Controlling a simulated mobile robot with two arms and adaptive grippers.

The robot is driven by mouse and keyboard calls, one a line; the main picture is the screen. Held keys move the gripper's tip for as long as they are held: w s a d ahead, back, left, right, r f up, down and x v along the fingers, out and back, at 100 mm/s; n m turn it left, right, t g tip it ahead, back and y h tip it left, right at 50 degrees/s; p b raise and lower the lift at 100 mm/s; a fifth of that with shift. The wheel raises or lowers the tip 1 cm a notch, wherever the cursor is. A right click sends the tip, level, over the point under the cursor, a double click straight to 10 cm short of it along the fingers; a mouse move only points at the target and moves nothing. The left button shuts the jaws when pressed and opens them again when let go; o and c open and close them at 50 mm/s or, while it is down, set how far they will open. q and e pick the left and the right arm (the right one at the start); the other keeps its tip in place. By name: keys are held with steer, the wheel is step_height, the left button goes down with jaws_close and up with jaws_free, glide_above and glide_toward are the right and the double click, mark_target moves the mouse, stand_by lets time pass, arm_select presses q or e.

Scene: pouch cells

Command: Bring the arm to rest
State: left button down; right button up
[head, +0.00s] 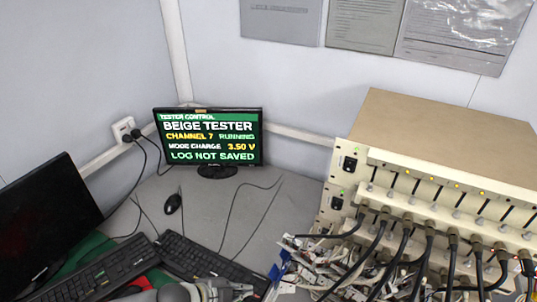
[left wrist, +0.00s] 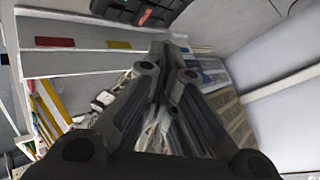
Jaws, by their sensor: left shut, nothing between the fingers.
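My left gripper (head: 236,291) shows at the bottom edge of the head view, in front of the black keyboard and left of the loose cables. In the left wrist view its fingers (left wrist: 163,62) come together at the tips with nothing between them. The rest of the left arm is mostly cut off by the frame edge. My right gripper is in neither view.
A beige tester (head: 452,127) with many plugged black cables fills the right side. A monitor (head: 209,137) reads "Channel 7 running" and "Log not saved". Keyboards (head: 205,259), a mouse (head: 173,203) and a dark screen (head: 45,222) stand left. Desk between monitor and tester holds only thin cables.

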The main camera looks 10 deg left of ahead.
arm_select(q)
steer(key=s+d+r+n, duration=0.5)
steer(key=d, duration=0.2)
steer(key=s+a+r+n+g+y, duration=0.25)
steer(key=s+a+n+y, duration=0.35)
steer(key=s+a+n, duration=0.7)
step_height(320, 180, down, 31)
steer(key=s+a+m+g+b, duration=0.2)
steer(key=b, duration=0.1)
steer(key=s+a+f+g+b, duration=0.1)
steer(key=s+a+f+b, duration=0.2)
steer(key=s+f, duration=1.3)
steer(key=shift+s+f+m, duration=0.3)
steer(key=shift+s+f, duration=0.05)
steer(key=shift+f, duration=0.6)
